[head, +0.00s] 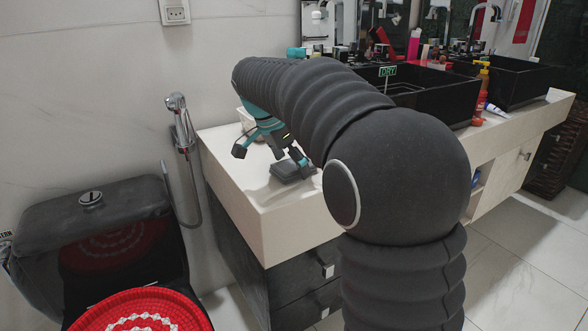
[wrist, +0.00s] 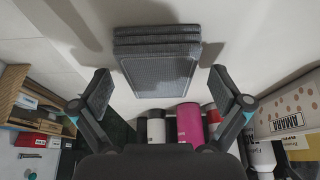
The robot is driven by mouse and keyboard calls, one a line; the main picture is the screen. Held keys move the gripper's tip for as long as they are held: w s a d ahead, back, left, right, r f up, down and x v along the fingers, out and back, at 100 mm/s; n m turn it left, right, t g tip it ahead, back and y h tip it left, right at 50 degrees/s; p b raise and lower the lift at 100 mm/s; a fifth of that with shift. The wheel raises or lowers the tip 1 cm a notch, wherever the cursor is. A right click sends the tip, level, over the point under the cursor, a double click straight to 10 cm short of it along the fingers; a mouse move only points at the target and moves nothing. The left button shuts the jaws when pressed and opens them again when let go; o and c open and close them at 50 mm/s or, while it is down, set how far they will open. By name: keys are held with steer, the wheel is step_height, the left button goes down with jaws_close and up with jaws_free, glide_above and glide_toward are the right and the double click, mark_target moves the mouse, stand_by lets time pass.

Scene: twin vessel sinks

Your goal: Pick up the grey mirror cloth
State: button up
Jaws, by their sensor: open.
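The grey mirror cloth (head: 285,173) lies folded in layers on the pale counter (head: 243,187), near its left end. In the wrist view the cloth (wrist: 157,62) shows as a neat, flat stack with a woven texture. My gripper (head: 270,153) is above the counter beside the cloth, with its fingers apart. In the wrist view my gripper (wrist: 158,88) has one finger to either side of the cloth's near part, with nothing held between them. My arm hides part of the counter in the head view.
A black vessel sink (head: 425,96) stands right of the cloth, with a soap bottle (head: 482,78) beyond it. A pink bottle (wrist: 190,123) stands among other containers. The toilet (head: 95,240) and hand sprayer (head: 178,125) are left of the counter.

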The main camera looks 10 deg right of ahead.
mark_target(292, 164)
steer(key=c, duration=1.2)
steer(key=shift+r, duration=0.45)
step_height(292, 164, up, 4)
steer(key=shift+f+p, duration=0.1)
steer(key=shift+p, duration=0.3)
steer(key=s+d+r, duration=0.2)
steer(key=s, duration=0.1)
steer(key=s+d+r, duration=0.2)
steer(key=s, duration=0.1)
steer(key=s+d+r, duration=0.2)
steer(key=s+d, duration=0.1)
steer(key=shift+s+r+b, duration=0.25)
steer(key=shift+r+b, duration=0.15)
